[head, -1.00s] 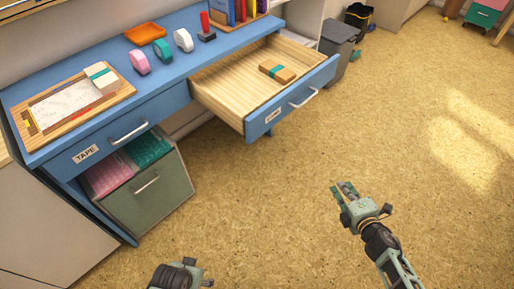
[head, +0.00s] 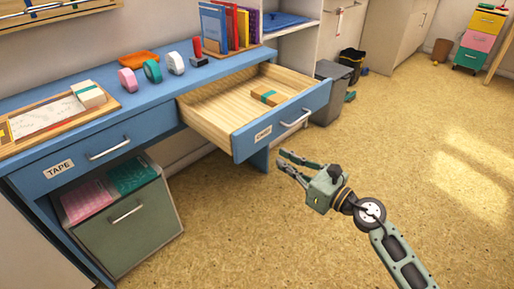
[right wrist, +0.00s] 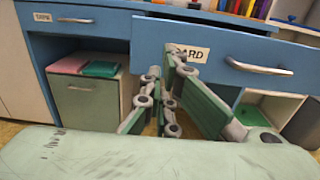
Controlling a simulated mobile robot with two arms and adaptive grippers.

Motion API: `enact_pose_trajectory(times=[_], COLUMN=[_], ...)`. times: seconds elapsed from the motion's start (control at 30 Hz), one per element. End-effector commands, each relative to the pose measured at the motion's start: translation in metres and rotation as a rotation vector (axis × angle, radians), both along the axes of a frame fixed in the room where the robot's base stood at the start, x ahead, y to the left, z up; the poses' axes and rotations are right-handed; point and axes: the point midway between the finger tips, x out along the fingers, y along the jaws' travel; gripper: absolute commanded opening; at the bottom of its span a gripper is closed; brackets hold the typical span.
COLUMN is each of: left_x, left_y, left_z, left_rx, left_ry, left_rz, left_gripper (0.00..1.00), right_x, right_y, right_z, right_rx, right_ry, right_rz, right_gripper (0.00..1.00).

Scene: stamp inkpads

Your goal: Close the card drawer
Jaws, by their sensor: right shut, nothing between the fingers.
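The blue card drawer (head: 283,122) is pulled well out of the desk, its wooden inside showing and a small wooden block with a teal band (head: 267,95) lying in it. Its front has a CARD label and a silver handle (head: 295,118). In the right wrist view, the drawer front (right wrist: 222,45) stands beyond the fingers, with its handle (right wrist: 258,68) to their right. My right gripper (head: 284,160) is shut and empty, just in front of and below the drawer front in the head view. It also shows in the right wrist view (right wrist: 164,72). My left gripper is out of view.
The blue desk (head: 105,95) holds tape rolls, an orange tray (head: 139,59) and books. The TAPE drawer (head: 100,150) is shut. A green-grey file bin (head: 130,225) stands below, and a grey bin (head: 333,90) is right of the drawer. Open floor lies at the right.

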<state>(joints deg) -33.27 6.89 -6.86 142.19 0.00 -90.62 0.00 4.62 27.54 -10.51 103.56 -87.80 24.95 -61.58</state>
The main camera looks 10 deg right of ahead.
Motion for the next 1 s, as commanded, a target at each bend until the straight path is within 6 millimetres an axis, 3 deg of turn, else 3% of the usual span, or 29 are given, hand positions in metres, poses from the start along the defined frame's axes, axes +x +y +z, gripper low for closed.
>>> enact_pose_trajectory(times=[0.2,0.5,1.0], left_x=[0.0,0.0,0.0], left_y=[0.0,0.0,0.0], left_z=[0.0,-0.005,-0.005], left_rx=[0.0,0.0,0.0], left_ry=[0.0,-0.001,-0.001], left_rz=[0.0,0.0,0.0], left_gripper=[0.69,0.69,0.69], right_x=[0.04,0.074,0.079], right_y=[0.031,0.058,0.062], right_z=[0.001,-0.001,-0.001], right_rx=[0.006,0.004,0.003], right_ry=[-0.001,0.002,0.003], right_rz=[0.001,0.001,0.0], right_gripper=[0.0,0.0,0.0])
